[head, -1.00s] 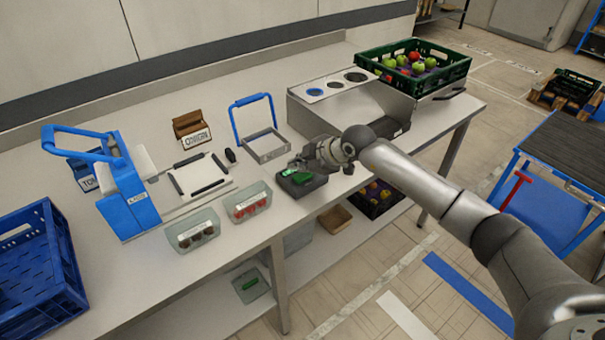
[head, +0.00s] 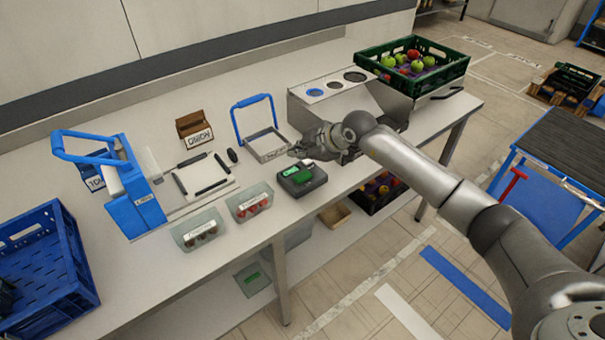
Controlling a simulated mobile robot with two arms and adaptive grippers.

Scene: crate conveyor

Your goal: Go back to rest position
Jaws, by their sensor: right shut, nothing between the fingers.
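My right gripper (head: 301,150) is in the head view, above the workbench near its middle. It is shut and empty. It hangs just behind and above a small dark device with a green top (head: 302,179), apart from it as far as I can see. My right arm reaches in from the lower right. My left gripper is not in view.
The workbench (head: 340,185) carries a blue-handled press (head: 135,200), a blue-handled frame (head: 266,143), two clear bins (head: 197,230) and a metal unit (head: 388,97). A green crate of apples (head: 450,68) stands at the back right, a blue crate (head: 45,262) at the left.

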